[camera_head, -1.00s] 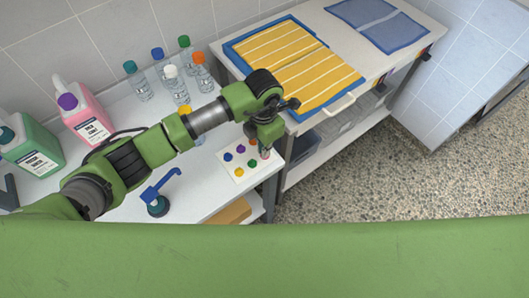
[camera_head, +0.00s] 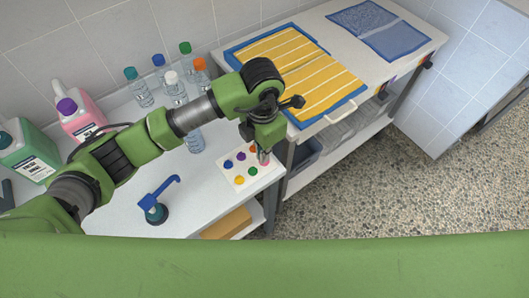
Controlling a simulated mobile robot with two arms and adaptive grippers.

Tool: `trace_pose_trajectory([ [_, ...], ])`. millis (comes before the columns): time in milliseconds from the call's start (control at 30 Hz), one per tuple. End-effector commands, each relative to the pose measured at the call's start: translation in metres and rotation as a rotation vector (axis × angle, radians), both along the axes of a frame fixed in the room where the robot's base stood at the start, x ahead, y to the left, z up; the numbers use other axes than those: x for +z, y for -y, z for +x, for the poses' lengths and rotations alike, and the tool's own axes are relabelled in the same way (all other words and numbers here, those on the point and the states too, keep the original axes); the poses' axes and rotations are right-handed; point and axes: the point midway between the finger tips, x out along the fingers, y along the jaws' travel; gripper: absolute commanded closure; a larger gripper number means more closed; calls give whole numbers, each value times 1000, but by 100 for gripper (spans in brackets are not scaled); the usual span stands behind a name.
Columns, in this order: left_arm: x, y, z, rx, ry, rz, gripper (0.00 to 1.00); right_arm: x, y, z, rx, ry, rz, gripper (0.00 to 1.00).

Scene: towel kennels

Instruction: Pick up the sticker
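A white sticker sheet (camera_head: 232,174) with several coloured round stickers lies flat near the front right corner of the white table. Blue (camera_head: 228,164), purple (camera_head: 241,156), yellow (camera_head: 239,180) and green (camera_head: 252,171) stickers show clearly. A pink sticker (camera_head: 265,162) and an orange one at the sheet's right side are partly covered by my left gripper (camera_head: 264,157). The gripper points down at the pink sticker, very close to it; whether it touches cannot be told. Its fingers are small and foreshortened, so its opening is unclear. My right gripper is not in view.
A blue-handled tool (camera_head: 158,205) stands left of the sheet. A second table with yellow striped towels (camera_head: 325,90) adjoins at the right.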

Motion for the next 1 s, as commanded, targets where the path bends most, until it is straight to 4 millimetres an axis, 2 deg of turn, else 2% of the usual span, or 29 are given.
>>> trace_pose_trajectory([
  [100, 24, -4, -21, -6, 6, -2, 100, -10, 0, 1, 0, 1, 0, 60],
  [300, 40, -10, -63, -4, 4, -1, 100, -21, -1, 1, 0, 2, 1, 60],
  [500, 56, -15, -92, -2, 4, 1, 100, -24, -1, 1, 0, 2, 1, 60],
  [700, 64, -16, -106, -1, 2, 0, 100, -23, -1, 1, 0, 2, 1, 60],
  [1000, 82, -17, -107, 1, 2, 1, 100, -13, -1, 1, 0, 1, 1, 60],
])
